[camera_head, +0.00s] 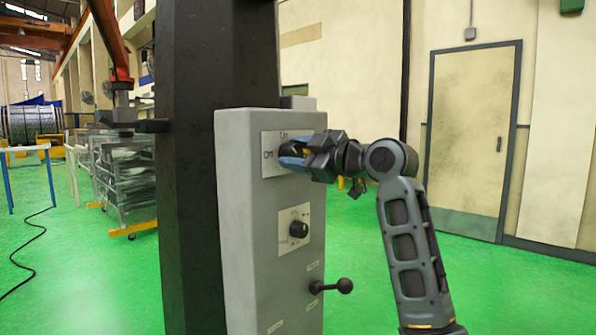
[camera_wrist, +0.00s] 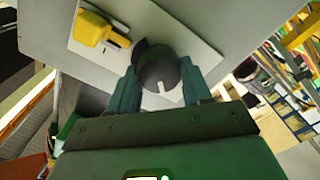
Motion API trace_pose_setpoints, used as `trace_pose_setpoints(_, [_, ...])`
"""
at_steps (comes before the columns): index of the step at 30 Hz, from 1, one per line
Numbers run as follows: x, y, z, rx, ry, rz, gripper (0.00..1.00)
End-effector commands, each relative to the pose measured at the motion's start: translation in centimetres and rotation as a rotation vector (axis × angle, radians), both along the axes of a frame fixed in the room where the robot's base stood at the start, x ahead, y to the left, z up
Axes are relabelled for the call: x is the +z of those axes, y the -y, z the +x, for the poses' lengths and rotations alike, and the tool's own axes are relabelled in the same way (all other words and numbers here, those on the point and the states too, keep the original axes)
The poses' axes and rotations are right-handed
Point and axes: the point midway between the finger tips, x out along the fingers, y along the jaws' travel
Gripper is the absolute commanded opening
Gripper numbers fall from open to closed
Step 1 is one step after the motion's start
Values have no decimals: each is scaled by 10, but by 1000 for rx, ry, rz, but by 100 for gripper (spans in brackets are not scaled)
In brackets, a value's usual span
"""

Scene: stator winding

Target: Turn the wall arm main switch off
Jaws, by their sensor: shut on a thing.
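The main switch is a dark round knob (camera_wrist: 157,70) with a white pointer mark, seen in the wrist view on a pale plate. In the head view its white plate (camera_head: 272,168) sits at the top of a grey control box (camera_head: 240,190), with small markings above and left of the knob. My gripper (camera_head: 291,154) reaches in from the right, its blue fingers at the knob. In the wrist view my gripper (camera_wrist: 161,67) has one finger on each side of the knob and is shut on it. The fingers hide part of the knob.
Lower on the box are a second dark knob (camera_head: 298,229) on a white plate and a black ball-ended lever (camera_head: 345,286) sticking out right. A dark column (camera_head: 190,60) stands behind the box. Green floor is open to the left; a door (camera_head: 470,140) is at right.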

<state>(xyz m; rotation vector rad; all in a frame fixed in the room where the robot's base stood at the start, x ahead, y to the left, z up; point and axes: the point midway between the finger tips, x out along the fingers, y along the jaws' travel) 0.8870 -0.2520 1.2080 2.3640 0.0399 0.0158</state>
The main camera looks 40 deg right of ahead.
Motion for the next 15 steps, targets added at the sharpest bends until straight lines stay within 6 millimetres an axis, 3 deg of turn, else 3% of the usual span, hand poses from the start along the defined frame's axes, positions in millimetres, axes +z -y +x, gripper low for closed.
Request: trace_pose_setpoints(15, [-3, -2, 0, 0, 23, -485, 18])
